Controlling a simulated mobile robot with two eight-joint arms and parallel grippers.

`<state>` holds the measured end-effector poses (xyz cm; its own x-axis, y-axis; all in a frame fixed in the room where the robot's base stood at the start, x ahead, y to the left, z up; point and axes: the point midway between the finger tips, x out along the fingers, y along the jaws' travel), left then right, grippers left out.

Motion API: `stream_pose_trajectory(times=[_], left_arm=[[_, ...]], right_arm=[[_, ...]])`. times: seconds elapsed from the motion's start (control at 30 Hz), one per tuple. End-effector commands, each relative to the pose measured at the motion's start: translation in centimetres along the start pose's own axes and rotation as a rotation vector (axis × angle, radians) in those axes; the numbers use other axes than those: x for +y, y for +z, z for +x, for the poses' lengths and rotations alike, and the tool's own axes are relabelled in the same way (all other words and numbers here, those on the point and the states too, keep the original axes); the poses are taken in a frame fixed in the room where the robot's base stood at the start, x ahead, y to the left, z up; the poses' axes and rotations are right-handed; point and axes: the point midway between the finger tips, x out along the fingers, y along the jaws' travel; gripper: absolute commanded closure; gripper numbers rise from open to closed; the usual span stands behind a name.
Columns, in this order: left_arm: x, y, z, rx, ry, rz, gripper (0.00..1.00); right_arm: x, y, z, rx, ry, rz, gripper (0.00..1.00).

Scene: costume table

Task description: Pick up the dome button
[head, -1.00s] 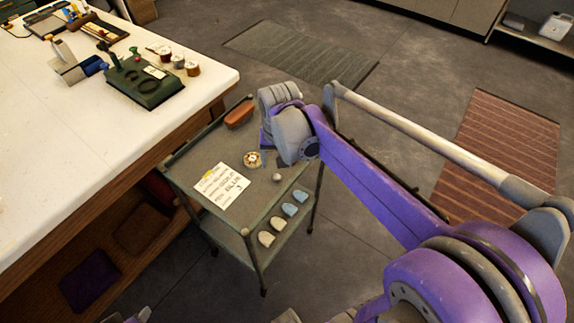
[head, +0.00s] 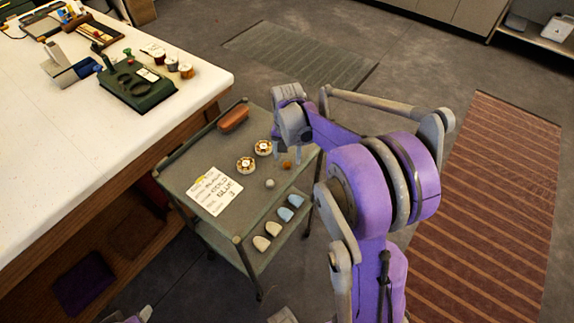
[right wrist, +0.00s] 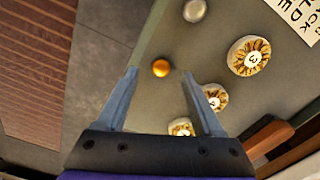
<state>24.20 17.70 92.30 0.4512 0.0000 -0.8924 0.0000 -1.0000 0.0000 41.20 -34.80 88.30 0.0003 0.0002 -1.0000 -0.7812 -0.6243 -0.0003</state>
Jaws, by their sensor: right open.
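Two small rounded pieces lie on the grey-green cart top; I cannot tell for sure which is the dome button. One is gold-orange (head: 286,164), the other silver-grey (head: 270,183). In the right wrist view the gold piece (right wrist: 160,68) shows between the fingertips of my right gripper (right wrist: 158,75), apart from both. The silver piece (right wrist: 194,10) is farther up, beyond the right fingertip. My right gripper is open and empty, above the cart; its fingers are mostly hidden in the head view. My left gripper is not in view.
Round patterned pieces (head: 246,165) lie near the gold piece; one (right wrist: 213,97) is close to the right finger. The cart (head: 190,158) also holds a printed card (head: 214,191), a brown oblong (head: 233,118) and pale and blue rounded pieces (head: 285,214). A white-topped table (head: 60,140) stands left.

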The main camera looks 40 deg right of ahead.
Motion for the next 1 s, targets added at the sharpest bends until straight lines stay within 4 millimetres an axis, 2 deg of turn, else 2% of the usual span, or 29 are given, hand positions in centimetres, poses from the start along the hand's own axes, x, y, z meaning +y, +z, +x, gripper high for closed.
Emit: stream_pose_trajectory(times=[0.1,0.2,0.47,0.83,1.0], left_arm=[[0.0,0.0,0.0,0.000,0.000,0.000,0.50],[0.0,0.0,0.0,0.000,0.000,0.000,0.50],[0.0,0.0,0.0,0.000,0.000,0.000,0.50],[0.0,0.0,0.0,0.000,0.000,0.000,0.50],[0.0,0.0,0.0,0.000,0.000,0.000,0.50]], right_arm=[[-0.1,-0.1,1.8,0.000,0.000,0.000,0.31],[-0.1,-0.1,2.6,0.000,0.000,0.000,0.31],[-0.1,-0.1,2.9,0.000,0.000,0.000,0.31],[-0.1,-0.1,2.8,0.000,0.000,0.000,0.98],[-0.1,-0.1,2.8,0.000,0.000,0.000,1.00]])
